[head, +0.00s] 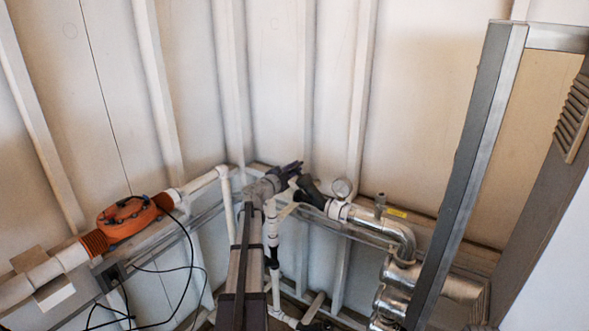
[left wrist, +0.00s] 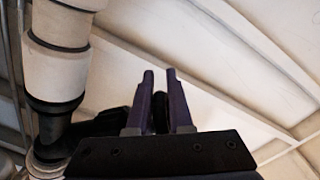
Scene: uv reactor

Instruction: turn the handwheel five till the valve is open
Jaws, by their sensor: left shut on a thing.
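My left gripper (head: 292,168) reaches up from the lower middle in the head view, with its fingertips beside the black valve body (head: 311,193) on the pipe run. In the left wrist view, my left gripper (left wrist: 164,90) has its two fingers close together around a dark rounded piece, which looks like the rim of the handwheel (left wrist: 160,112) seen edge-on. The black valve body (left wrist: 98,124) shows left of the fingers. Most of the handwheel is hidden by the gripper, and its number and how far the valve is open cannot be read. My right gripper is not in view.
An orange flow meter (head: 128,217) with black cables sits on the left pipe. A grey metal post (head: 468,170) stands at the right. Ribbed wall panels close off the back.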

